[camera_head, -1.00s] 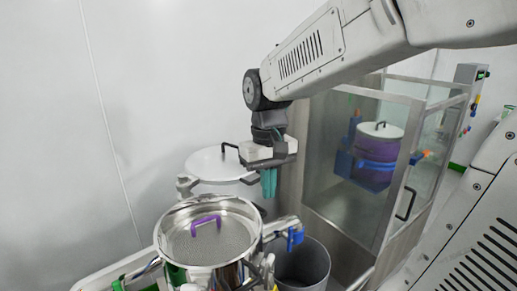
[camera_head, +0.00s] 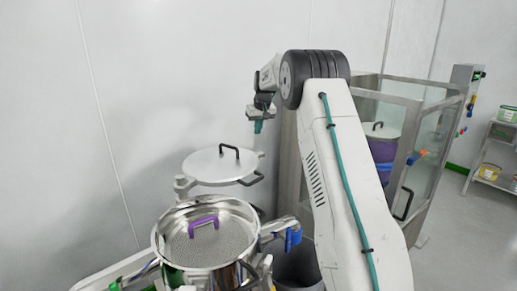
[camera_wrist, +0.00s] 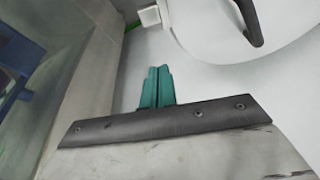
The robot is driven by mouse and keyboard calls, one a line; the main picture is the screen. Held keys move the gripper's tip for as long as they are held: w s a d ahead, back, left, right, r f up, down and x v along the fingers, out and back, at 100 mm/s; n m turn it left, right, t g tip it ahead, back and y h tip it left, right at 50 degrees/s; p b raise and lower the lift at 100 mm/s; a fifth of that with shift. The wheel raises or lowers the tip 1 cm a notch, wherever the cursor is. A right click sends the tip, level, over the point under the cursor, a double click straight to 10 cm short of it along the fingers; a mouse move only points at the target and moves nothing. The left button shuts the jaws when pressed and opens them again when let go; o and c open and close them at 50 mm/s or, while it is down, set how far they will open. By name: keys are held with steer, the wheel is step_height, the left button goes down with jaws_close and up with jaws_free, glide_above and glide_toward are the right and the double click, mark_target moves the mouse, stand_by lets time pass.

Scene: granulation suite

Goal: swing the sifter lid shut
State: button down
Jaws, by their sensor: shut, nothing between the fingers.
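The sifter (camera_head: 207,238) is a shiny round metal bowl with a mesh inside and a purple handle on the mesh. Its lid (camera_head: 205,167), a pale flat disc with a black handle on top and another at its edge, stands swung open, out behind the bowl and roughly level. Part of the lid also shows at the upper right of the wrist view (camera_wrist: 220,28). My gripper (camera_head: 258,127) is above and to the right of the lid, apart from it, near the wall. In the wrist view its teal fingers (camera_wrist: 157,86) are together and empty.
A glass-walled cabinet (camera_head: 420,110) with a purple and blue drum (camera_head: 382,152) inside stands right of my arm. A grey bin (camera_head: 298,266) is right of the sifter. A shelf (camera_head: 490,172) with tubs stands far right. The white wall is close behind the lid.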

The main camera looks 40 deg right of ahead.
steer(key=w+a+x, duration=0.1)
steer(key=x, duration=0.9)
steer(key=s, duration=0.4)
steer(key=shift+s+d+r, duration=0.2)
steer(key=shift+d+r, duration=0.05)
steer(key=shift+r, duration=0.1)
steer(key=shift+s, duration=0.1)
